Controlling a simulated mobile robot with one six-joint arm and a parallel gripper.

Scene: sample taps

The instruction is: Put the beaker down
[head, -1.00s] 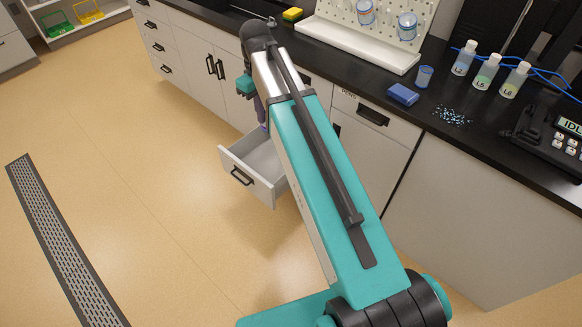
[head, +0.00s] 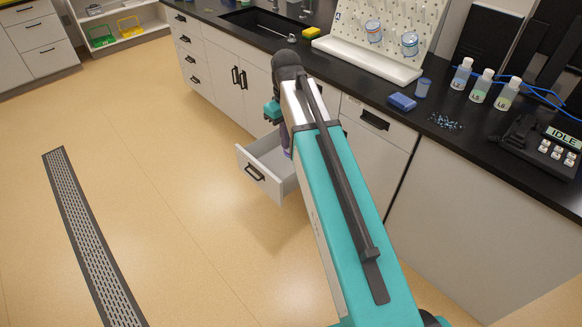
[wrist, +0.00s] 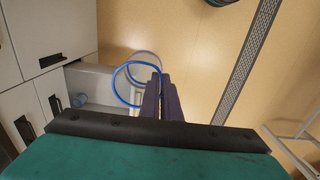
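A clear beaker (wrist: 128,80) with a blue rim shows in the wrist view. My gripper (wrist: 160,82) is shut on the beaker's wall near the rim, with dark fingers close together. In the head view my gripper (head: 286,140) points down over the open drawer (head: 262,172), largely hidden behind my arm. The held beaker cannot be made out there. In the wrist view the open drawer (wrist: 90,82) lies left of and below the beaker. I cannot tell whether the beaker touches anything beneath it.
A small blue item (wrist: 80,98) lies in the drawer. On the black counter stand a pegboard rack (head: 345,45) with two beakers, a blue sponge (head: 402,102), a blue cup (head: 422,87), several bottles (head: 481,86), scattered bits (head: 445,122) and a device reading IDLE (head: 545,145).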

